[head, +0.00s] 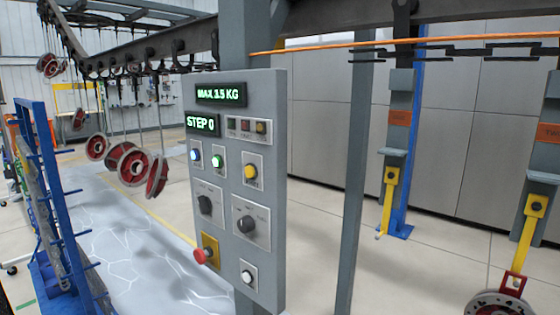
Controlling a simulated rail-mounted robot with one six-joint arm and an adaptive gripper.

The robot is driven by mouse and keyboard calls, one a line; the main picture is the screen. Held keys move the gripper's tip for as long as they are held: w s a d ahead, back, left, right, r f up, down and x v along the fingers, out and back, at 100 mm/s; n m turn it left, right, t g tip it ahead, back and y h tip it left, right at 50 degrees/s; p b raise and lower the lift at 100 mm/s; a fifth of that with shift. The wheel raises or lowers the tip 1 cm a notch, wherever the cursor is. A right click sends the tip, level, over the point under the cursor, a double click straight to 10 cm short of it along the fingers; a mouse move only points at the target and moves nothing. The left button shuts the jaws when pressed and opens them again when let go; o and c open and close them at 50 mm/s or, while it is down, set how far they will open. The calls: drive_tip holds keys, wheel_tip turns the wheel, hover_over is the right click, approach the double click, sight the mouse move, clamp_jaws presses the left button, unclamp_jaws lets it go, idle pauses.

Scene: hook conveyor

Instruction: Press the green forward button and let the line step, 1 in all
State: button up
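A grey control panel (268,130) stands in the middle of the head view, fixed by a grey post. Its green button (217,161) is lit and sits between a blue-white button (195,155) on the left and a yellow button (250,171) on the right. A green display (202,124) above the buttons reads STEP 0. My gripper is not in view.
Below the buttons are two black knobs (246,224), a red mushroom button (204,255) on a yellow plate and a white button (247,277). A blue rack (60,200) stands at left. Yellow hangers (389,195) hang at right, one bearing a wheel (497,304).

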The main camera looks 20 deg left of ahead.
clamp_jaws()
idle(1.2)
